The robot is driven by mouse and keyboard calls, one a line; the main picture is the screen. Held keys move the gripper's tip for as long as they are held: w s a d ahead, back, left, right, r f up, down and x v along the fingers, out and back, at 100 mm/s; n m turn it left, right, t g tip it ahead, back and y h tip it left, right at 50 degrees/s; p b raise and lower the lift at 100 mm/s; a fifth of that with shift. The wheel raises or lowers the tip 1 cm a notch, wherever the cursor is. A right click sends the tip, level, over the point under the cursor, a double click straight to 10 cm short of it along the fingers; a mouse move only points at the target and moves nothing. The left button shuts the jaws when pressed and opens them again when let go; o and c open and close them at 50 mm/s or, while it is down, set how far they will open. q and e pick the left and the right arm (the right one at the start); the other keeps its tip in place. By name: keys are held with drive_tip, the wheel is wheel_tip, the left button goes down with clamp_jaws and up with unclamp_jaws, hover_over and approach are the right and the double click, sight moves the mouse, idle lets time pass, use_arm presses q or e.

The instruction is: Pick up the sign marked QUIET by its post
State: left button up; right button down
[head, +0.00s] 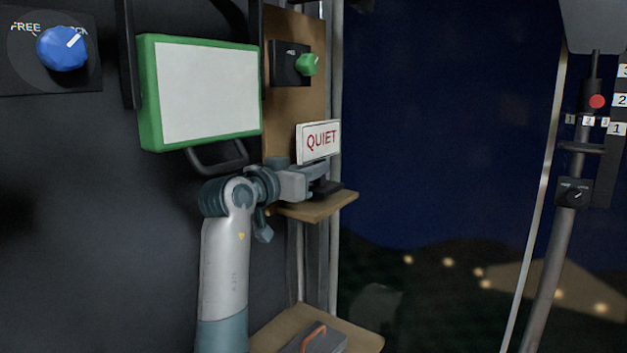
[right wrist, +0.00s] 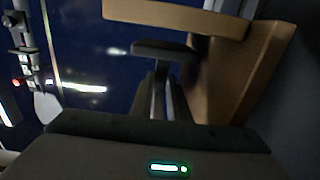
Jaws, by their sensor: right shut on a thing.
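The sign marked QUIET (head: 321,141) is a white plate with red letters. It stands upright, slightly tilted, above the small wooden shelf (head: 318,207) in the head view. My right gripper (head: 322,182) reaches in from the left just below the plate and is shut on the sign's post. The post itself is mostly hidden by the gripper. In the right wrist view a dark piece (right wrist: 162,47) lies ahead near the wooden shelf edge; I cannot tell if it is the sign's base or a fingertip. My left gripper is not in view.
A green-framed white panel (head: 205,92) hangs left of the sign, close above my forearm. A green knob (head: 307,65) sits on the board behind. A blue knob (head: 62,48) is at upper left. A lower shelf holds a grey box with an orange handle (head: 312,338). Space right of the shelf is open.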

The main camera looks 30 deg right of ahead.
drive_tip(key=shift+r+b, duration=0.5)
drive_tip(key=shift+r, duration=0.2)
drive_tip(key=s+d+b, duration=0.3)
drive_tip(key=s, duration=0.5)
drive_tip(key=s+d+b, duration=0.3)
drive_tip(key=s+d, duration=0.1)
drive_tip(key=s, duration=0.4)
drive_tip(key=shift+s+r+b, duration=0.15)
drive_tip(key=shift+s+b, duration=0.15)
drive_tip(key=shift+b, duration=0.05)
drive_tip(key=shift+s, duration=0.1)
